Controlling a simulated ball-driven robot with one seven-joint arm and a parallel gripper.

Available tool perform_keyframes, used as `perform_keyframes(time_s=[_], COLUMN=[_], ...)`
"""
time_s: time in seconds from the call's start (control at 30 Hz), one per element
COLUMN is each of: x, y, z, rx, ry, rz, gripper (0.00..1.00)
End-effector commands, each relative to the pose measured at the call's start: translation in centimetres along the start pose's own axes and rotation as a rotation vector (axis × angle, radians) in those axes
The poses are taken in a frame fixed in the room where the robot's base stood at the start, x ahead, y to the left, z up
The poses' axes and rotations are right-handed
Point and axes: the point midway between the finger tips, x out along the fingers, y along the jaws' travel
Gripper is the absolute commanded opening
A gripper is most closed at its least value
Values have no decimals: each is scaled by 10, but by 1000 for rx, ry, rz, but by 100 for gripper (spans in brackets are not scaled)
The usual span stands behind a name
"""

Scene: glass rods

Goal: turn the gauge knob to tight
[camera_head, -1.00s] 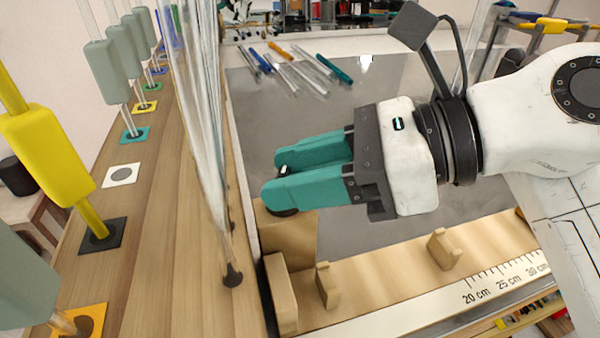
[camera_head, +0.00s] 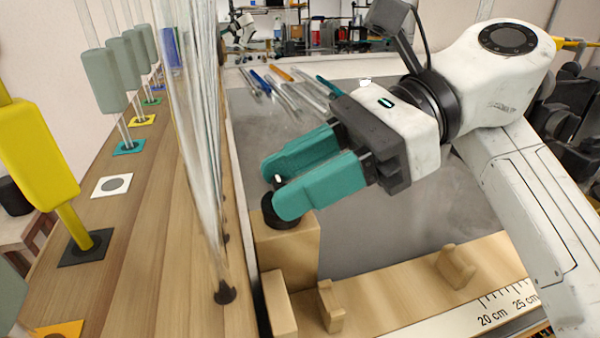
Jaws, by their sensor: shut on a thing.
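The gauge knob (camera_head: 270,214) is a small dark round piece on top of a wooden block (camera_head: 287,247). My gripper (camera_head: 281,186) has two teal fingers and comes in from the right, above the block. The fingers are shut on the knob, one on its far side and one on its near side. The near finger hides part of the knob. I cannot make out any marking that shows the knob's setting.
Glass rods (camera_head: 195,150) hang close to the left of my gripper. A wooden board with coloured square pads and a yellow holder (camera_head: 40,155) is at left. Several pens (camera_head: 290,88) lie at the back of the grey surface. A ruler (camera_head: 505,308) runs along the front.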

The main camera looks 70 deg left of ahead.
Motion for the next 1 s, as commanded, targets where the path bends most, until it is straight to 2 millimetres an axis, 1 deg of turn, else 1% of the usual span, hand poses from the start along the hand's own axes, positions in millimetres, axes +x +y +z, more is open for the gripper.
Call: perform_keyframes(time_s=[0.27,0.3,0.53,0.83,0.93,1.0], x=[0,0,0,-2,-10,-19], y=[0,0,0,0,-1,-1], z=[-2,-3,-2,-1,-1,-1], rx=[4,4,2,2,2,3], ry=[3,3,2,1,2,1], rz=[0,0,0,-1,-3,-3], gripper=[9,41,63,64,64,64])
